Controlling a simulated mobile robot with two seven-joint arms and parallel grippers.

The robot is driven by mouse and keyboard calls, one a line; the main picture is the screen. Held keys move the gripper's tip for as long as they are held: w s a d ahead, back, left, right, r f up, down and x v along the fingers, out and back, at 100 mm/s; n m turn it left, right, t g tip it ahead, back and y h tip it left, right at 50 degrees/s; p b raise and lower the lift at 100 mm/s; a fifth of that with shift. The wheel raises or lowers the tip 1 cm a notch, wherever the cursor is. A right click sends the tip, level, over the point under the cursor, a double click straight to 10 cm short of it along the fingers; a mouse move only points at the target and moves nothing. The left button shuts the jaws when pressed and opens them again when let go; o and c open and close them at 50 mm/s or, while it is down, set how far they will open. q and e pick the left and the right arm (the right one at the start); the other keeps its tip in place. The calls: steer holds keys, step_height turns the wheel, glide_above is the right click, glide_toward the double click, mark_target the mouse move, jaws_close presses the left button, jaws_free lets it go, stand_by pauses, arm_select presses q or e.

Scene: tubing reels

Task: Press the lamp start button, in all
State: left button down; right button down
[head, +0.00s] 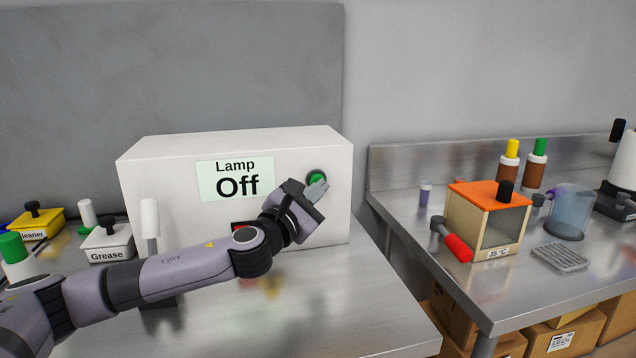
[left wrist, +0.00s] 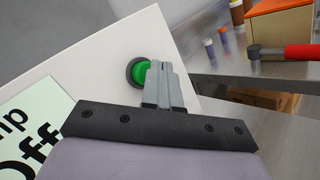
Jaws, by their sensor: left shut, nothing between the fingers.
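The lamp box (head: 310,152) is a white case on the left metal bench, with a pale label (head: 235,180) reading "Lamp Off". Its round green start button (head: 316,177) sits in a dark ring at the upper right of the front face. In the left wrist view the green button (left wrist: 147,76) is partly hidden behind my fingertips. My left gripper (head: 317,189) is shut and empty, its fingertips at the button's lower edge in the picture. I cannot tell whether they touch it. A red part (head: 241,227) of the box shows lower down, mostly behind my arm. My right gripper is not in view.
A white-topped lever (head: 150,220) stands before the box. Grease (head: 107,242) and cleaner (head: 36,222) containers stand at left.

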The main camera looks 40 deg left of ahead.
arm_select(q)
steer(key=s+d+p, duration=0.1)
steer(key=d, duration=0.1)
steer(key=s+d+p, duration=0.1)
steer(key=s+d, duration=0.1)
steer(key=shift+s, duration=0.15)
steer(key=shift+f, duration=0.1)
stand_by(0.9)
